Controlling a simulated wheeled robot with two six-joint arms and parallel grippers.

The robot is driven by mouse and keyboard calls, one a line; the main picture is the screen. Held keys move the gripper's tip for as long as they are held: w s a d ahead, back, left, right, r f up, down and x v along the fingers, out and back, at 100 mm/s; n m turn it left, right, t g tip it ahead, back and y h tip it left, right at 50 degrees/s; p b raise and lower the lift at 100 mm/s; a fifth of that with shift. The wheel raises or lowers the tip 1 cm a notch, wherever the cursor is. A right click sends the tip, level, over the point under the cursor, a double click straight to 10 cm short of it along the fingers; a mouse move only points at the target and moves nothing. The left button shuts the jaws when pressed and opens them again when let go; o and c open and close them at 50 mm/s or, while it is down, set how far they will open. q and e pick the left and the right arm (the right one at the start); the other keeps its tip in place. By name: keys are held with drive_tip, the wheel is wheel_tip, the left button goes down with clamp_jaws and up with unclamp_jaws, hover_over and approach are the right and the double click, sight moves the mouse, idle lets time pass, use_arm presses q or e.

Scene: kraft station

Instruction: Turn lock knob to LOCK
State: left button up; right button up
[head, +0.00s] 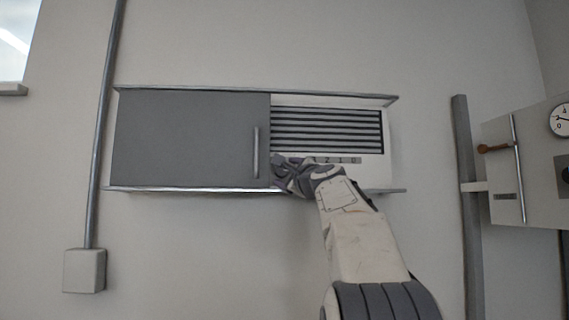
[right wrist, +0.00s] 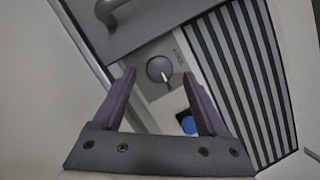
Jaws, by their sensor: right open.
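The lock knob (right wrist: 158,66) is a round dark knob with a white pointer mark, on a light panel between the grey door and the slatted vent. In the head view my right gripper (head: 280,170) covers the knob. My left gripper is not in view.
The grey sliding door (head: 190,138) with a vertical handle (head: 256,152) is left of the gripper. The slatted vent (head: 327,130) is above right. A blue button (right wrist: 188,124) sits near the right finger.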

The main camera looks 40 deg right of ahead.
drive_tip(key=shift+x, duration=0.85)
clamp_jaws()
